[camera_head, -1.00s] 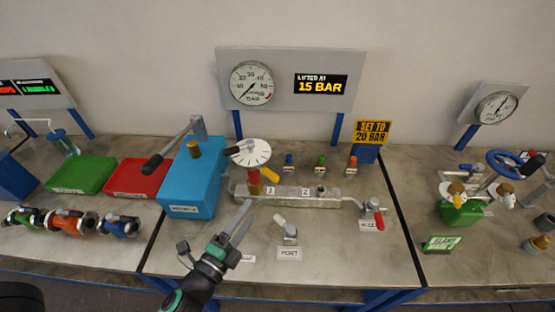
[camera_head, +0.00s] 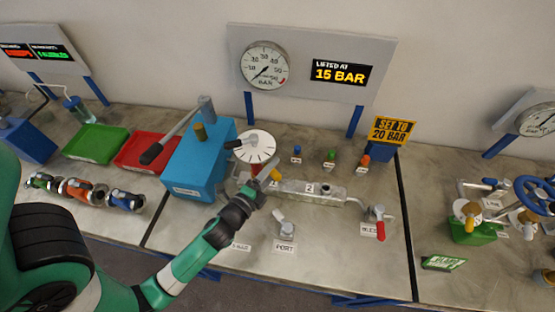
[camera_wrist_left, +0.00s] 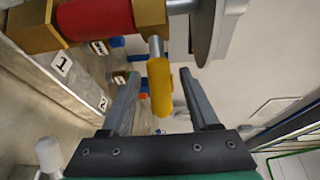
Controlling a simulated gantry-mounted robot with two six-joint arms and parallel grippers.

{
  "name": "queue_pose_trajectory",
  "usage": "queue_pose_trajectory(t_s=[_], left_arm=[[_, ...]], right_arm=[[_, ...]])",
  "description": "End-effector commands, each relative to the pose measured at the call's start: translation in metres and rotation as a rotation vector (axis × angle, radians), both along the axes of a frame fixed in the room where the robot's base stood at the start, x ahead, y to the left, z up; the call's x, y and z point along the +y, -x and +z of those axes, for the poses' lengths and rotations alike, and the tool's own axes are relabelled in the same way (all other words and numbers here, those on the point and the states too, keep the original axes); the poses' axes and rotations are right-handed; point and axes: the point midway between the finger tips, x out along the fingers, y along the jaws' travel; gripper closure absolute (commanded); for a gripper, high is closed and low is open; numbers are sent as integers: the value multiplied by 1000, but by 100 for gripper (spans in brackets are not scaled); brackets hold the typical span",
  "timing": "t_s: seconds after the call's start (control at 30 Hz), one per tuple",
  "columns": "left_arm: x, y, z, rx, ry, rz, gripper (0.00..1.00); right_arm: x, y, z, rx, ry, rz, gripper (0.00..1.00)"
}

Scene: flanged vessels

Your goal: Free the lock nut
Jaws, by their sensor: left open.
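In the left wrist view, the lock nut looks to be the brass hex piece (camera_wrist_left: 152,14) at the end of a red body (camera_wrist_left: 95,18). A short silver rod with a yellow handle (camera_wrist_left: 159,90) comes out of it. In the head view, the red body (camera_head: 256,169) stands on the silver manifold under a white dial disc (camera_head: 255,147), with the yellow handle (camera_head: 276,175) beside it. My left gripper (camera_head: 264,177) is open at the handle. Its fingers (camera_wrist_left: 158,78) lie on either side of the handle, with gaps visible. The right gripper is out of view.
A blue pump box (camera_head: 192,165) with a long lever stands left of the manifold (camera_head: 312,193). A port valve (camera_head: 285,230) and a red-handled bleed valve (camera_head: 379,225) are nearby. A gauge board (camera_head: 310,70) reads "lifted at 15 bar". A sign (camera_head: 393,129) says "set to 20 bar".

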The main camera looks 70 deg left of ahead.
Motion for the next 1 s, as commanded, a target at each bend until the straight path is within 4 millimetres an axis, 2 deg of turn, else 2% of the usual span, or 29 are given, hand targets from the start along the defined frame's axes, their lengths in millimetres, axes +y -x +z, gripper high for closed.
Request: queue_pose_trajectory(t_s=[0.1, 0.2, 0.5, 0.83, 1.0], left_arm=[[11, -16, -1, -2, 0, 1, 38], [16, -23, -2, 0, -1, 1, 38], [17, -26, -3, 0, 0, -1, 40], [17, -26, -3, 1, -1, 0, 100], [17, -26, -3, 1, -1, 0, 100]], right_arm=[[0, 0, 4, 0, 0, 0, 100], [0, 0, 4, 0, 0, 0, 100], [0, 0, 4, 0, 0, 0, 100], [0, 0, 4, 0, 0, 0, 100], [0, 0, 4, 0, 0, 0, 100]])
